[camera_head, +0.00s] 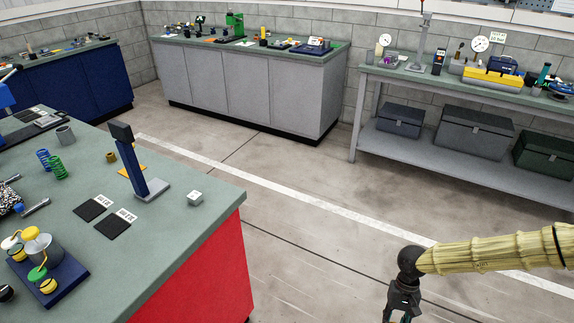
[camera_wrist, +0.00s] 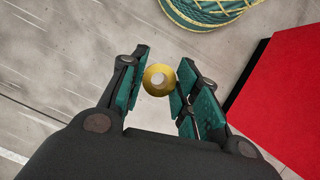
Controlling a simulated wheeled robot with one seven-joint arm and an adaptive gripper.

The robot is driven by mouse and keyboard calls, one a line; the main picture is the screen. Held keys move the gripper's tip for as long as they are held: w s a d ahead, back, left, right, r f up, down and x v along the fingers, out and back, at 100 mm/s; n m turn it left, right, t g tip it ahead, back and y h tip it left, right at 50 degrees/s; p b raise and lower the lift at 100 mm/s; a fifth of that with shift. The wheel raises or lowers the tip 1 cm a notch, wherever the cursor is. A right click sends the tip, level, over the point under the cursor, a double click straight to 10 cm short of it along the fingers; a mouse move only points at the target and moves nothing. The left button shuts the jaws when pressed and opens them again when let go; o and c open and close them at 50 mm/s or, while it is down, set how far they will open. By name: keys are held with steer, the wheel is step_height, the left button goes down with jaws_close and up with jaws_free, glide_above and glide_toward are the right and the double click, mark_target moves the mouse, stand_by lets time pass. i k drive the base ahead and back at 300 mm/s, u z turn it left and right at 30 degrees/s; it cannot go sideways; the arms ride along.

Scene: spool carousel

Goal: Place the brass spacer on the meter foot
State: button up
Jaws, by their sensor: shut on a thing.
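The brass spacer (camera_wrist: 149,84) is a short ring with a pale round hole. It sits between the teal pads of my gripper (camera_wrist: 158,82) in the wrist view, which is shut on it. In the head view my gripper (camera_head: 402,303) hangs over the floor at the lower right, cut off by the frame edge, and the spacer does not show there. I cannot tell for sure which thing is the meter foot.
The near green-topped bench (camera_head: 185,245) with red side carries a blue post (camera_head: 132,165), black pads and small parts. A grey cabinet (camera_head: 245,88) and a shelved bench (camera_head: 450,160) stand behind. The floor between is open.

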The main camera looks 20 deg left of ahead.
mark_target(154, 185)
steer(key=u, duration=1.4)
